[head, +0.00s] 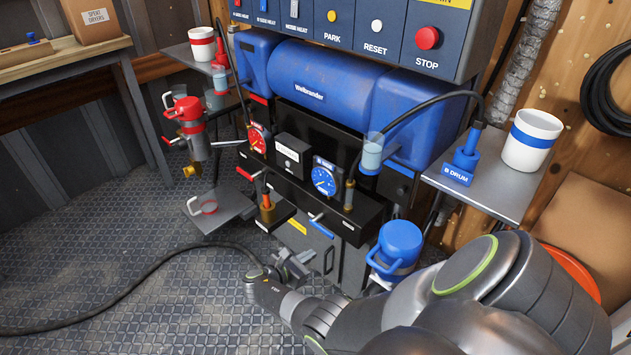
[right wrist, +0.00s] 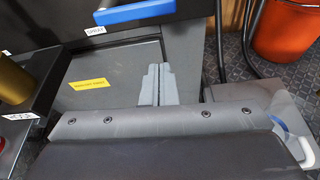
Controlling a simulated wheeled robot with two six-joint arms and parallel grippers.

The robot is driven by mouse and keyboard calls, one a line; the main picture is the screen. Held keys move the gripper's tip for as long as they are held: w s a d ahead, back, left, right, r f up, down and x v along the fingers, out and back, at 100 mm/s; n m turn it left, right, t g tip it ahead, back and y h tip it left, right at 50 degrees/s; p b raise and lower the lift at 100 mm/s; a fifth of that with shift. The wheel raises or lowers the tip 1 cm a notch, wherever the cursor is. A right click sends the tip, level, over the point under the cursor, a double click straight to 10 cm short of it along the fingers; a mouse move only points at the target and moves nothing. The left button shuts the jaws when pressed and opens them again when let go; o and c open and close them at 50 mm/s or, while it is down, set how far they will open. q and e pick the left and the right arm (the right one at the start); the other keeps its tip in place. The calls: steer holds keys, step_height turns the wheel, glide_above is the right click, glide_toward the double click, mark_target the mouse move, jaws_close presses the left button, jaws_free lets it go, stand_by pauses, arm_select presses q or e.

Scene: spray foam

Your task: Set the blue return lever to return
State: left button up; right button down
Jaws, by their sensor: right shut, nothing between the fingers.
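The blue return lever (head: 322,229) is on the lower front of the black machine panel, below the blue-faced gauge (head: 324,178). In the right wrist view the blue lever handle (right wrist: 135,12) lies roughly crosswise at the top edge, partly cut off, beside a small white label (right wrist: 95,31) whose text is too small to read surely. My right gripper (head: 306,257) is below the lever, apart from it. In the right wrist view its fingers (right wrist: 158,70) are together and empty, in front of the grey panel with a yellow label (right wrist: 88,83). My left gripper is not in view.
A red lever (head: 247,174) and red gauge (head: 259,140) are left on the machine. A blue-lidded container (head: 397,245) stands right of my gripper. A dark hose (head: 130,290) crosses the floor. An orange bucket (right wrist: 287,25) is at the right.

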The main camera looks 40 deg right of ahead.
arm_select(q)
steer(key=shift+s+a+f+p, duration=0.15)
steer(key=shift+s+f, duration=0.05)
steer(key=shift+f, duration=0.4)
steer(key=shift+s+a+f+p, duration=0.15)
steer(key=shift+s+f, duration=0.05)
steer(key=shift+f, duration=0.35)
arm_select(e)
steer(key=shift+v, duration=2.05)
